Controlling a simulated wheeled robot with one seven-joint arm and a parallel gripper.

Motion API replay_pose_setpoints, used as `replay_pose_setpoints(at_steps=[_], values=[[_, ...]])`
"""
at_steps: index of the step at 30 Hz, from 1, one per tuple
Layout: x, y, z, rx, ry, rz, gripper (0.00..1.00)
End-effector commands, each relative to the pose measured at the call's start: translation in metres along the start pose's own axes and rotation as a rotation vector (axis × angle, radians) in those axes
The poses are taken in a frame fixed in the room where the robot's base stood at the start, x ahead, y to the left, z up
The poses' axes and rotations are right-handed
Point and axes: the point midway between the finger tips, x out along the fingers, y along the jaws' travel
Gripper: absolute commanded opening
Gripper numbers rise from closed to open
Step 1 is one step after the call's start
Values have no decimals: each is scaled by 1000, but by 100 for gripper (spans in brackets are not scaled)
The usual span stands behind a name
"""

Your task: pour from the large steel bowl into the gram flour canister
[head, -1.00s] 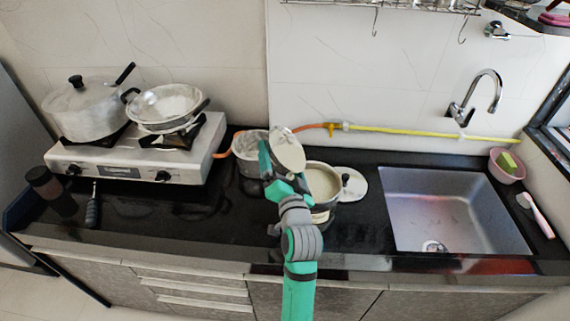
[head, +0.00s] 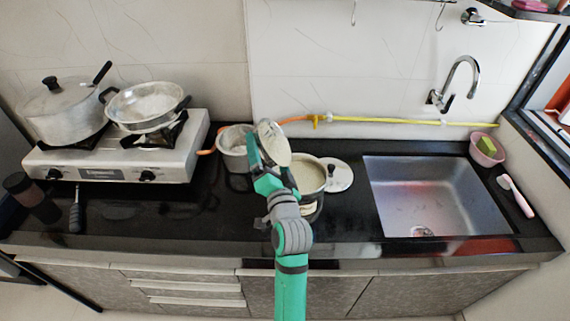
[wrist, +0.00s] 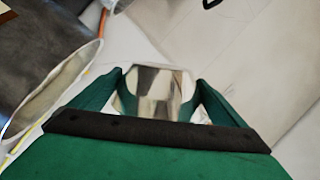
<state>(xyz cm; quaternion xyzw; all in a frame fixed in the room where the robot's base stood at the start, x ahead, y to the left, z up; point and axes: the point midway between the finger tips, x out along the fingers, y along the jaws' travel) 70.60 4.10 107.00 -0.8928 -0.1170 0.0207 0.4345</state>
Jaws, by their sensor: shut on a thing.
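My gripper (head: 262,166) is shut on the large steel bowl (head: 274,143). The bowl is raised and steeply tilted, its pale oval face turned toward the right. In the wrist view its shiny steel wall (wrist: 155,92) sits between my fingers. The gram flour canister (head: 309,205) stands open on the counter, just right of and below the bowl, with pale cream contents; my arm partly covers it. A round rim with pale contents (wrist: 45,97) shows at left in the wrist view, probably the canister. No falling stream can be made out.
A steel pot (head: 233,150) stands close behind and left of my gripper. A lid (head: 340,174) lies right of the canister. The sink (head: 435,195) is further right. A stove (head: 110,160) with a pot and a pan is at left. A yellow hose (head: 400,121) runs along the wall.

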Motion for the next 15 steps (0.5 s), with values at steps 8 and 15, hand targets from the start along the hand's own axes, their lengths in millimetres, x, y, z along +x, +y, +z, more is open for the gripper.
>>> replay_pose_setpoints(at_steps=[8,15], values=[[-1,-2,-2,61,14,-14,71],[-2,0,-6,115,29,-23,71]])
